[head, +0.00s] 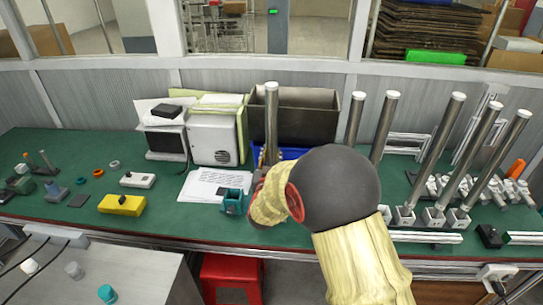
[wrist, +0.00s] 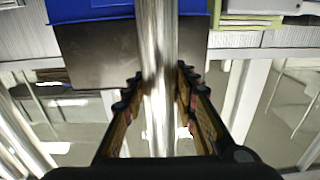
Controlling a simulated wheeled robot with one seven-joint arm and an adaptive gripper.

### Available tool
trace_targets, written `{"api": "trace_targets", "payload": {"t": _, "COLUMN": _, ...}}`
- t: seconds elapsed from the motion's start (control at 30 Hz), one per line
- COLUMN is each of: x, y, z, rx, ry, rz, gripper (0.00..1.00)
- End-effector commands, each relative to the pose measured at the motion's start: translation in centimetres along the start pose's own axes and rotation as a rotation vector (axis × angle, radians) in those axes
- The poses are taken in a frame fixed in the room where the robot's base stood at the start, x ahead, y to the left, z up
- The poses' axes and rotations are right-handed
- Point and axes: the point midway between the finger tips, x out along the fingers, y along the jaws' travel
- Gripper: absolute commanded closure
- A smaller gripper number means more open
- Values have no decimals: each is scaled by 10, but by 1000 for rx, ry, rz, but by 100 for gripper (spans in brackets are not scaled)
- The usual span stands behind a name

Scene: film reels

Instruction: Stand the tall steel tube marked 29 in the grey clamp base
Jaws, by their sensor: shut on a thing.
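A tall steel tube (head: 271,115) stands upright in my gripper (head: 266,165), left of my forearm in the head view. In the wrist view the tube (wrist: 158,45) runs between the two fingers of my gripper (wrist: 158,88), which is shut on it. I cannot read a 29 on it, and its lower end is hidden behind my arm. Grey clamp bases (head: 434,217) stand at the right of the bench with tall tubes (head: 437,145) in them. I cannot tell which base is the task's; my arm hides part of the bench.
A teal block-like holder (head: 232,201) stands just left of my gripper, beside a printed sheet (head: 208,185). A grey bin (head: 308,112) is behind the tube. A yellow box (head: 122,205) lies left. More tubes (head: 356,117) stand close right of my arm.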

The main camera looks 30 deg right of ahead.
Motion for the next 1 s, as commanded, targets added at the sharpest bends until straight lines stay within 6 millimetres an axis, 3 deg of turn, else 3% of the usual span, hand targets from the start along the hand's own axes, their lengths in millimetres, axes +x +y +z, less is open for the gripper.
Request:
{"api": "trace_targets", "payload": {"t": 0.97, "x": 1, "y": 0, "z": 10, "rx": 1, "ry": 5, "rz": 0, "gripper": 100}}
{"api": "trace_targets", "payload": {"t": 1.0, "x": 1, "y": 0, "z": 10, "rx": 1, "ry": 5, "rz": 0, "gripper": 71}}
